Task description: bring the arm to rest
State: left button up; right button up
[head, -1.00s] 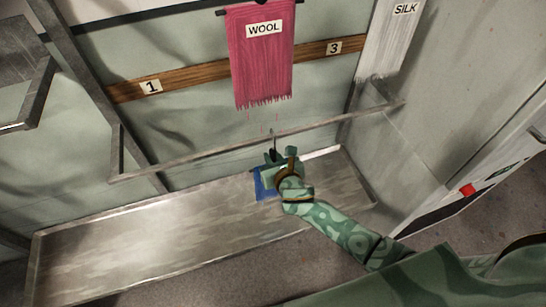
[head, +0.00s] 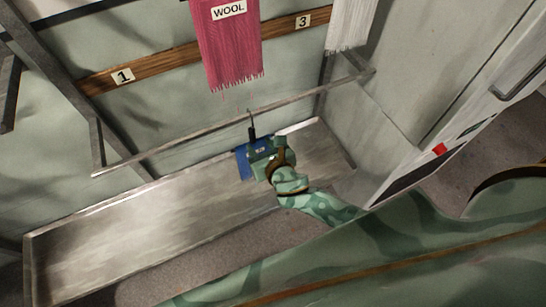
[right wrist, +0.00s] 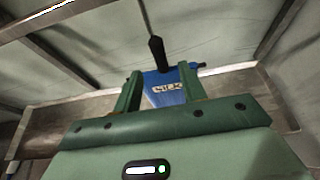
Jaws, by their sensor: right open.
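My right gripper (head: 258,149) is open, in front of a blue bucket-like thing (head: 243,166) that it partly hides in the head view. In the right wrist view the two green fingers of my right gripper (right wrist: 160,84) stand apart, and the blue thing (right wrist: 170,86) shows beyond and between them. It has a pale label that I cannot read surely. A dark hook or handle (head: 252,132) rises above it to the metal rail (head: 185,141). I cannot tell whether the fingers touch the blue thing. My left gripper is not in view.
A wide metal trough (head: 120,235) lies below the rail, mostly bare on its left. Pink wool (head: 228,50) and pale yarn (head: 350,25) hang above from a wall with a numbered wooden strip (head: 165,60). A white cabinet (head: 470,110) stands at the right.

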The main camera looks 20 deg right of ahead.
jog(key=p+v, duration=0.2)
jog(key=v, duration=0.7)
jog(key=s+d+f+m+g, duration=0.3)
jog(key=s+f+m, duration=0.3)
jog(key=f+m, duration=0.45)
jog(key=s+d+f+m+g, duration=0.3)
jog(key=s+f+m, duration=0.3)
jog(key=f+m, duration=0.4)
jog(key=s+d+f+m+g, duration=0.1)
jog(key=s+f+m+g, duration=0.2)
jog(key=s, duration=0.9)
jog(key=s+d+f+m+g, duration=0.2)
jog(key=s+f+m+g, duration=0.1)
jog(key=s+f+m, duration=0.6)
jog(key=s, duration=0.3)
jog(key=shift+d+f+g, duration=0.15)
jog(key=shift+d+g, duration=0.15)
jog(key=shift+d, duration=0.05)
